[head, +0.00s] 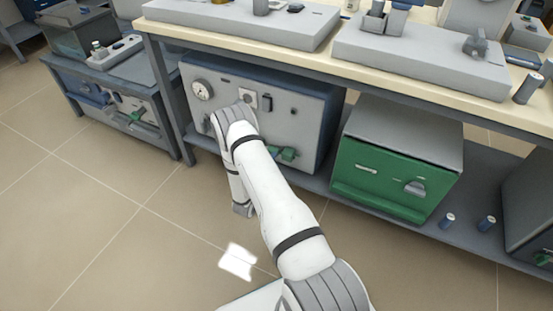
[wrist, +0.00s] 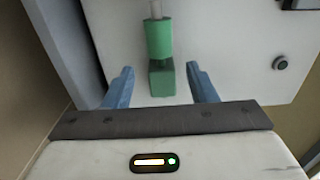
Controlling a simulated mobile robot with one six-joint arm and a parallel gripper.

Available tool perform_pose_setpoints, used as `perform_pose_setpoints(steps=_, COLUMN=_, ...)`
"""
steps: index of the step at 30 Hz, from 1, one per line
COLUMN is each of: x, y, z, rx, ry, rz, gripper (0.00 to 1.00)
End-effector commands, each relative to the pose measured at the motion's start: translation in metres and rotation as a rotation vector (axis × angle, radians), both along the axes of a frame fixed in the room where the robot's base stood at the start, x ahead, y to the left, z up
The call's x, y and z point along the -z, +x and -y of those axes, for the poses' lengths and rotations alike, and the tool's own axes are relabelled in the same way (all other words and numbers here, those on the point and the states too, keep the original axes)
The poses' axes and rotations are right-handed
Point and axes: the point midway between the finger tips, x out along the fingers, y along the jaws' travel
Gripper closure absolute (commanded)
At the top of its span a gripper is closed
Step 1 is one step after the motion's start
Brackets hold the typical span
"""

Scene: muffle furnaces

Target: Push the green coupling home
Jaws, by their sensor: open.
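The green coupling shows in the wrist view as a green cylinder (wrist: 158,38) on a pale rod, with a green block (wrist: 162,78) close below it. I cannot tell whether cylinder and block touch. My gripper (wrist: 160,70) is open, its two blue fingers apart on either side of the green block, with a gap at each side. Their depth relative to the block is unclear. In the head view, green fittings (head: 288,154) show low on the grey furnace front (head: 306,118), partly behind my arm. My gripper's jaws cannot be made out there.
The furnace front carries a dial (head: 202,89) and a dark switch (head: 266,102). A green-fronted box (head: 375,178) stands to its right on the low shelf. A workbench (head: 410,88) overhangs both. In the wrist view a dark round knob (wrist: 280,62) sits at right. The floor is clear.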

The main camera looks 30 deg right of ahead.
Motion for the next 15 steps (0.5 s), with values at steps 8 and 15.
perform_pose_setpoints(steps=8, x=0.001, y=0.024, z=0.032, rx=0.003, ry=0.002, rz=0.004, gripper=0.48)
perform_pose_setpoints(steps=15, x=0.0, y=0.03, z=0.038, rx=0.0, ry=0.001, rz=0.002, gripper=0.48)
